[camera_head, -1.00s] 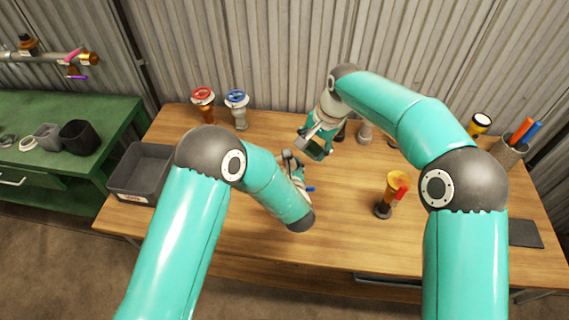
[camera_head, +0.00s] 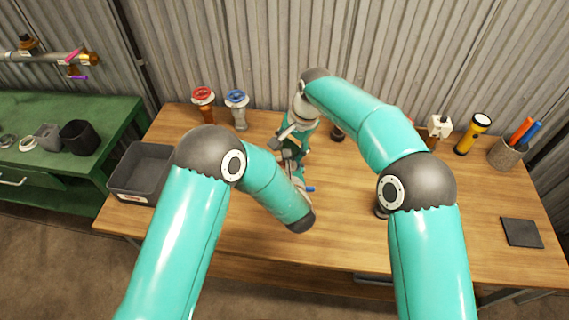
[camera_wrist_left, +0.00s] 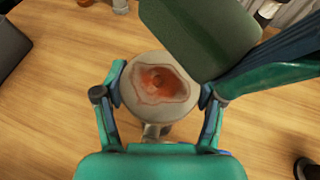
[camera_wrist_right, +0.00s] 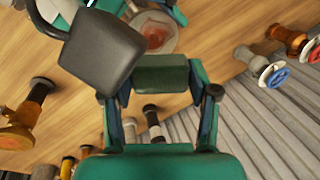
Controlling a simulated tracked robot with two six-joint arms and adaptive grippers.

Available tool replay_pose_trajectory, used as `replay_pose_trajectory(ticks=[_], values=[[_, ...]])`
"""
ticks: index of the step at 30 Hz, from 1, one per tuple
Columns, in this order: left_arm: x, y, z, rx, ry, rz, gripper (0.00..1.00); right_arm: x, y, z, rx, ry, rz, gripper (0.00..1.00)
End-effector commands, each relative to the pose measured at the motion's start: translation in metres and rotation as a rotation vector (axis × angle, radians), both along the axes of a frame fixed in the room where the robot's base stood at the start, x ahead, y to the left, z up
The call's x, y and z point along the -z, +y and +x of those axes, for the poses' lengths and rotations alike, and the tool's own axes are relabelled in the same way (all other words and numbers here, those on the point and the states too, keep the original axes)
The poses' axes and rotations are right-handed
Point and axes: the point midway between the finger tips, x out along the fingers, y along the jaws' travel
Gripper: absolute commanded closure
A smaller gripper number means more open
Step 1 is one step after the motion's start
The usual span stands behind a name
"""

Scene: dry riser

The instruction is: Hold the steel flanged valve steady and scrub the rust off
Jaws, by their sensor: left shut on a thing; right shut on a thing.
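The steel flanged valve (camera_wrist_left: 137,103) is upright above the table with its round flange facing the left wrist camera. A reddish-brown rust patch (camera_wrist_left: 160,83) covers the middle of that face. My left gripper (camera_wrist_left: 162,84) is shut on the valve, one finger on each side. My right gripper (camera_wrist_right: 160,92) is shut on a dark green scrubbing block (camera_wrist_right: 160,72). The block also shows in the left wrist view (camera_wrist_left: 198,35), over the flange's upper right edge. I cannot tell whether it touches. In the head view my arms largely hide the valve.
A grey bin (camera_head: 118,182) stands at the table's left. A red-wheeled valve (camera_head: 204,97) and a blue-wheeled valve (camera_head: 236,99) stand at the back left. A yellow flashlight (camera_head: 473,134), a marker cup (camera_head: 504,154) and a dark mat (camera_head: 521,233) are at the right. The front middle is clear.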

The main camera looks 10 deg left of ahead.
Motion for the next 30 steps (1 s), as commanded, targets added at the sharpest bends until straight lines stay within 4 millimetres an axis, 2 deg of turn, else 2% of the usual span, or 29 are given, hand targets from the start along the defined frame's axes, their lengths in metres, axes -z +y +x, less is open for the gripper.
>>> replay_pose_trajectory(ticks=[9, 15, 30], values=[[-0.001, 0.0, 0.0, 0.0, -0.002, 0.0, 0.99, 0.011, 0.032, 0.004, -0.001, -0.001, 0.001, 0.69], [-0.001, 0.0, 0.0, 0.0, -0.002, 0.0, 0.99, 0.015, 0.045, 0.005, 0.0, 0.0, 0.001, 0.69], [-0.001, 0.0, 0.0, -0.001, -0.002, 0.0, 0.99, 0.016, 0.047, 0.006, 0.0, 0.0, 0.001, 0.69]])
